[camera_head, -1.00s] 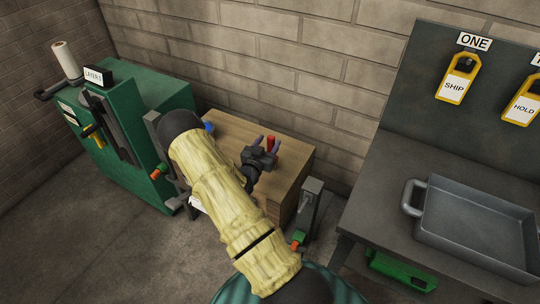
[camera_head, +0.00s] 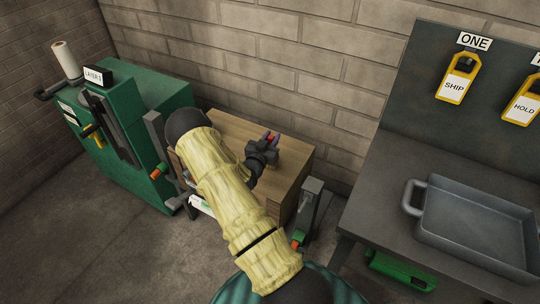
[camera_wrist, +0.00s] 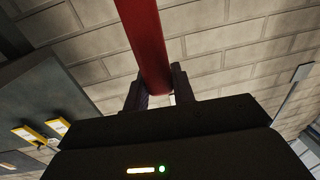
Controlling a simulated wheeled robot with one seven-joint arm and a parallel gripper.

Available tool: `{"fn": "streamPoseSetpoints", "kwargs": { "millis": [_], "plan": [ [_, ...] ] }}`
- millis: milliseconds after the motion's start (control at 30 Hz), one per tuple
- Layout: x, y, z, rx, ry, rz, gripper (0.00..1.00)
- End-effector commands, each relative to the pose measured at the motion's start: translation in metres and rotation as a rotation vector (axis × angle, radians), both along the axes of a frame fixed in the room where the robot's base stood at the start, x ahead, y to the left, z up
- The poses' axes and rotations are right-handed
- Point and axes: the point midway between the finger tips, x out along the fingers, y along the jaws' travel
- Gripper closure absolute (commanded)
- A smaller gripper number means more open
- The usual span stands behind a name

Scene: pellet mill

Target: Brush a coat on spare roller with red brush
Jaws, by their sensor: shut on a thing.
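My gripper (camera_head: 270,142) is over the wooden cabinet (camera_head: 293,165) in the head view. It is shut on a red bar-like thing, which I take to be the red brush (camera_head: 272,137). In the wrist view the red brush (camera_wrist: 146,40) runs from the top edge down between my two fingers (camera_wrist: 160,95). Its bristles are not in view. I cannot make out a thing that is surely the spare roller. My arm hides part of the cabinet top.
The green machine (camera_head: 150,95), with a sign on top, stands left of the cabinet. A grey post (camera_head: 308,208) stands at the cabinet's right front. On the right, a grey tray (camera_head: 475,225) sits on a dark bench, with yellow tags (camera_head: 458,80) above. A brick wall is behind.

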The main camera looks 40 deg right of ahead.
Motion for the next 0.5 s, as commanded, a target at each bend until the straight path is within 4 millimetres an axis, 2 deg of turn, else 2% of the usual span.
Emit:
{"fn": "streamPoseSetpoints", "kwargs": {
  "millis": [500],
  "plan": [
    [0.0,0.0,0.0034,-0.001,0.0,0.0,1.0]
  ]
}}
